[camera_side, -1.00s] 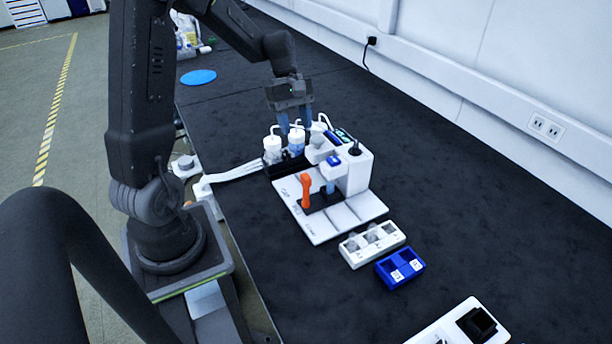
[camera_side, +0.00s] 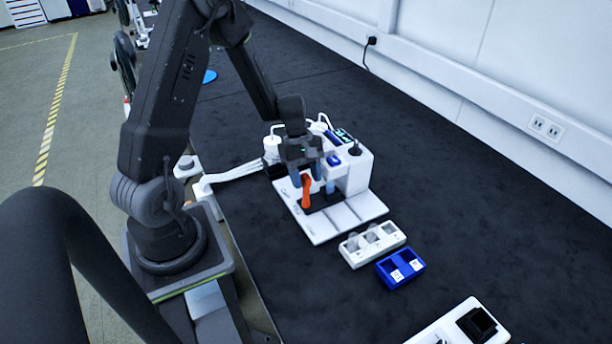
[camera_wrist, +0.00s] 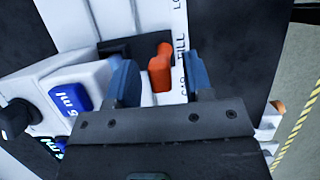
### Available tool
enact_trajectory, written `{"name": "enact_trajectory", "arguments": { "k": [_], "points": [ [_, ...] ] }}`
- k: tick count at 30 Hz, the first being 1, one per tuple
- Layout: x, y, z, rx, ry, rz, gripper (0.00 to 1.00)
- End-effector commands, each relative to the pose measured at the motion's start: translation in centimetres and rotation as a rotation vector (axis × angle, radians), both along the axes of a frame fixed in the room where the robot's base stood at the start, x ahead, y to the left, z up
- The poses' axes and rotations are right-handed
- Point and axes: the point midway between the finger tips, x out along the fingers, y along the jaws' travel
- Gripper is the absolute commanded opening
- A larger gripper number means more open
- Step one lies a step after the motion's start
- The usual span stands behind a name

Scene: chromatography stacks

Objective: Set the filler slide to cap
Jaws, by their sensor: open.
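The filler (camera_side: 357,170) is a white machine with a white base plate and a blue "5 ml" label. Its slide has an orange handle (camera_side: 305,191), which stands up from a dark slot in the base. In the wrist view the orange handle (camera_wrist: 160,69) is beside the printed words "CAP" and "FILL" (camera_wrist: 182,60), nearer "FILL". My gripper (camera_side: 306,184) is open, with its blue fingers pointing down close to the handle. In the wrist view my gripper (camera_wrist: 160,78) has one finger on each side of the handle's line. I cannot tell whether either finger touches it.
White-capped bottles (camera_side: 272,145) stand behind the filler, partly hidden by my arm. A white rack (camera_side: 372,244) and a blue rack (camera_side: 400,268) lie in front. A white holder with a black block (camera_side: 477,325) is at the lower right. The dark bench to the right is clear.

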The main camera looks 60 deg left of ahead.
Motion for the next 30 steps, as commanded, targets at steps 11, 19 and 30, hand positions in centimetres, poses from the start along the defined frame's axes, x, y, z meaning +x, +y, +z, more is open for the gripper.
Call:
{"name": "enact_trajectory", "arguments": {
  "k": [11, 19, 30],
  "points": [
    [0.01, -0.02, -0.04, 0.001, 0.000, -0.001, 0.34],
    [0.01, -0.01, -0.02, 0.001, 0.000, -0.001, 0.09],
    [0.01, 0.05, -0.01, 0.000, -0.001, -0.001, 0.00]
  ]
}}
